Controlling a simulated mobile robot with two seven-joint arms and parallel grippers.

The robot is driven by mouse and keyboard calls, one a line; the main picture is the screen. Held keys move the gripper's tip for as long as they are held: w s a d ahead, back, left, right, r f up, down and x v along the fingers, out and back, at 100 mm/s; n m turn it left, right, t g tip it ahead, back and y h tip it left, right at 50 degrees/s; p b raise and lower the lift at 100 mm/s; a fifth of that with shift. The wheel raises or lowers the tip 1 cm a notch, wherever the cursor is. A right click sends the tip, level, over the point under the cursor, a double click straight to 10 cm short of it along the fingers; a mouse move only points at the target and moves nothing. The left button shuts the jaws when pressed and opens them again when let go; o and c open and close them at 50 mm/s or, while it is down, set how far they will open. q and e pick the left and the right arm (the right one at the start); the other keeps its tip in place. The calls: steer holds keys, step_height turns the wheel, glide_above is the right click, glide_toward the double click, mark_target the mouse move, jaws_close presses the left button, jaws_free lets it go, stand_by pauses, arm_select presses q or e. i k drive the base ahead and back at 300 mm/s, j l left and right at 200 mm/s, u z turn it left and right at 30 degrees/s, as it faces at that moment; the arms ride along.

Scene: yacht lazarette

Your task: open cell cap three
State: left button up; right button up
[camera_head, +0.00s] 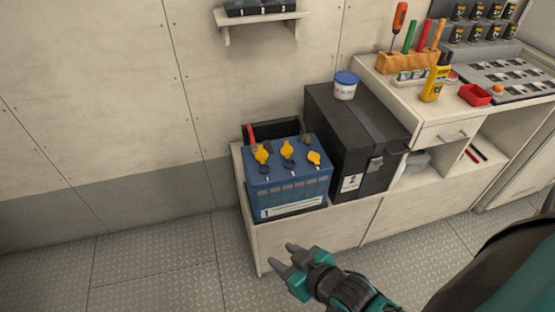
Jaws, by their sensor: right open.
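A blue battery (290,183) with a white front label stands in the low bench at the centre. Three yellow cell caps sit on its top: a left one (261,153), a middle one (287,149) and a right one (314,158). The left and middle caps look raised; the right one looks lower. Small dark spots show in front of the caps; I cannot tell whether these are open cell holes. My right gripper (284,256) is open and empty, in front of and below the battery, apart from it. My left gripper is not in view.
A black box (353,143) marked 2 stands right of the battery, with a white tub with a blue lid (345,86) on it. The bench front (310,233) rises below the battery. A worktop with tools (407,62) is at the right. The floor at the left is clear.

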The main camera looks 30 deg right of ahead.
mark_target(314, 157)
steer(key=z, duration=1.25)
